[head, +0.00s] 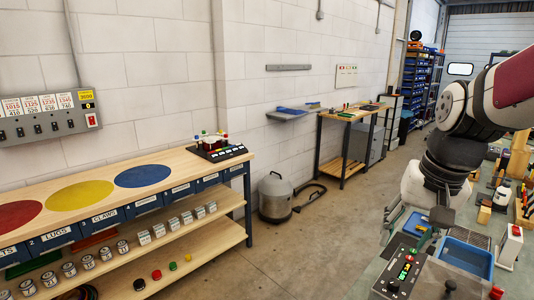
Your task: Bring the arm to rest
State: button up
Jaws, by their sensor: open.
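My arm comes in from the right edge in the head view, with a maroon link, a dark round joint and darker parts below it. It hangs in front of the cluttered bench at the right. Nothing is seen held by the arm.
A grey-green bench (366,283) with a control box (399,272), a blue tray (466,257) and tools lies under the arm. At the left, a wooden bench (105,173) has red, yellow and blue discs. A grey vacuum (275,197) stands on the open floor.

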jog(key=s+a+r+n+t, duration=0.1)
jog(key=s+a+n, duration=0.1)
jog(key=s, duration=0.5)
jog(key=s+a+r+n+t, duration=0.1)
jog(key=s+a+n, duration=0.1)
jog(key=s, duration=0.5)
jog(key=shift+a+r+n+t, duration=0.2)
jog(key=shift+a+n+t, duration=0.15)
jog(key=shift+a, duration=0.55)
